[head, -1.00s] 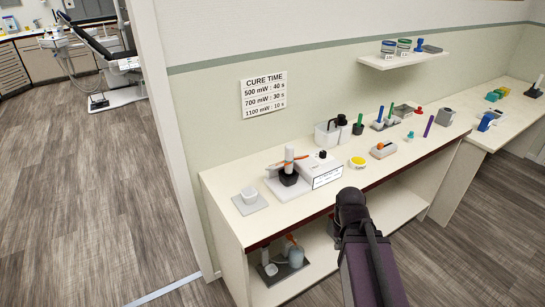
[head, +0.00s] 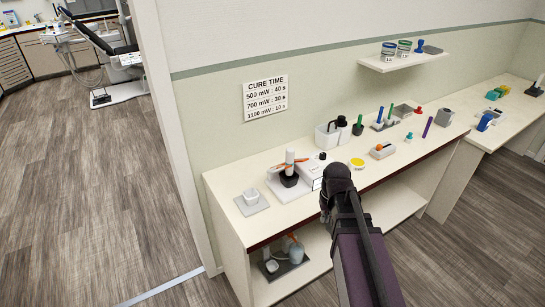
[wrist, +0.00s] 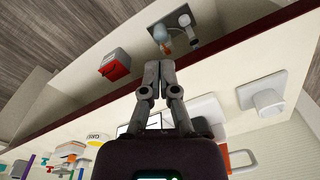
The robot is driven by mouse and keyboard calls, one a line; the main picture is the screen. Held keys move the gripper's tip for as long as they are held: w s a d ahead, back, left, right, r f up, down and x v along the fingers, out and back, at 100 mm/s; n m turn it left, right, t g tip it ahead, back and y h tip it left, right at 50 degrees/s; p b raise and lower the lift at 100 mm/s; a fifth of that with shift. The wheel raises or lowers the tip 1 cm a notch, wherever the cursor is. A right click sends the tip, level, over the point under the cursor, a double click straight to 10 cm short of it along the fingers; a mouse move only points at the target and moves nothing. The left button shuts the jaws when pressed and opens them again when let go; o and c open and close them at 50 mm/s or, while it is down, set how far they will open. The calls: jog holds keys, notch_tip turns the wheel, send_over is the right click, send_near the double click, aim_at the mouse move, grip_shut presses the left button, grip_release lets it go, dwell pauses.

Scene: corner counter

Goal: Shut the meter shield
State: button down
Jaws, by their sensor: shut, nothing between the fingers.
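The white meter box (head: 309,171) with a dark knob stands on the counter, left of the yellow-lidded round tub. My arm hides part of its labelled front. An orange strip (head: 283,167), perhaps the shield, shows beside a white cylinder on a black base, left of the box. I cannot tell its hinge or angle. In the wrist view an orange-edged piece (wrist: 242,158) shows at the bottom right, partly cut off by my gripper's body.
A white cup on a grey tile (head: 251,201) stands at the counter's left end. A white caddy (head: 328,135) stands behind the box, and small tools lie to the right. The lower shelf holds a grey tray (head: 289,264) with items and a red-fronted box (wrist: 116,66).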

jog(key=w+a+r+n+y+p, duration=0.2)
jog(key=w+a+r+n+p, duration=0.2)
jog(key=w+a+r+p, duration=1.2)
jog(key=w+a+r, duration=0.1)
jog(key=w+r, duration=0.1)
jog(key=w, duration=0.3)
jog(key=shift+w+r+p, duration=0.2)
jog(key=shift+r+p, duration=0.1)
jog(key=shift+f, duration=0.15)
jog(key=b+x, duration=1)
jog(key=shift+w+f, duration=0.1)
jog(key=shift+s+d+f+b, duration=0.15)
jog(key=shift+s+f+b, duration=0.45)
jog(key=shift+f+b, duration=0.15)
jog(key=shift+s+d+f+b, duration=0.15)
jog(key=shift+s+f+b, duration=0.45)
jog(key=shift+f+b, duration=0.1)
jog(key=shift+d, duration=0.25)
